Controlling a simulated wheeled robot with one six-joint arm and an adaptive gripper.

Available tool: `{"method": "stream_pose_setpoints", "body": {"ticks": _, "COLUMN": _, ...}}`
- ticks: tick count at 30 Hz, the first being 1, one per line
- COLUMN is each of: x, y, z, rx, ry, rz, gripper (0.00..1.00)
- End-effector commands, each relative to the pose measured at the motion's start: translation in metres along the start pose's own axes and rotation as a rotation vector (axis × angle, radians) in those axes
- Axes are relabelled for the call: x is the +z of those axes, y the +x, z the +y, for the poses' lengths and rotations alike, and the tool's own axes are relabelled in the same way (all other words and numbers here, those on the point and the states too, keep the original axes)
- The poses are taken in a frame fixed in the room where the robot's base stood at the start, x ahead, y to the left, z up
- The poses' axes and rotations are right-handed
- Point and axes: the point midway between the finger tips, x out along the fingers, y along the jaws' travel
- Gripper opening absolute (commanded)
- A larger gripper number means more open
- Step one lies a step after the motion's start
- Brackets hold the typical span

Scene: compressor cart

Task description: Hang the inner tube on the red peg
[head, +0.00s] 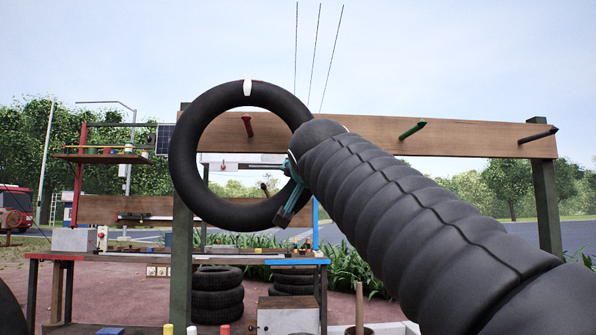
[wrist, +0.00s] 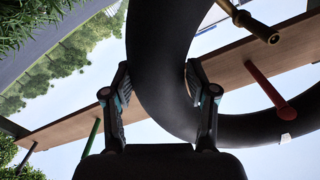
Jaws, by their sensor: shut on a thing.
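The inner tube (head: 184,160) is a black ring with a white mark at its top, held upright before the upper wooden beam. My gripper (head: 289,190) is shut on the tube's lower right side, partly hidden by my arm. In the wrist view my gripper (wrist: 157,78) has one finger on each side of the tube (wrist: 160,50). The red peg (head: 248,126) shows through the upper part of the ring's opening in the head view. In the wrist view the red peg (wrist: 264,84) points toward the white-marked side. I cannot tell whether its tip is inside the ring.
A green peg (head: 412,130) and a black peg (head: 537,136) stick out of the upper beam (head: 350,130) further right. A brass-coloured peg (wrist: 250,22) shows in the wrist view. A cluttered bench (head: 290,261) and stacked tyres (head: 217,295) stand below.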

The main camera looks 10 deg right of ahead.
Motion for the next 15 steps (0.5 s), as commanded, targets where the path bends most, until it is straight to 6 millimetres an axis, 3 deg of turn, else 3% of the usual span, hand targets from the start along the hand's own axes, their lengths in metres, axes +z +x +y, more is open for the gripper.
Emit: {"method": "stream_pose_setpoints", "body": {"ticks": 15, "x": -0.001, "y": 0.035, "z": -0.001, "rx": -0.001, "ry": 0.001, "rz": 0.001, "gripper": 0.27}}
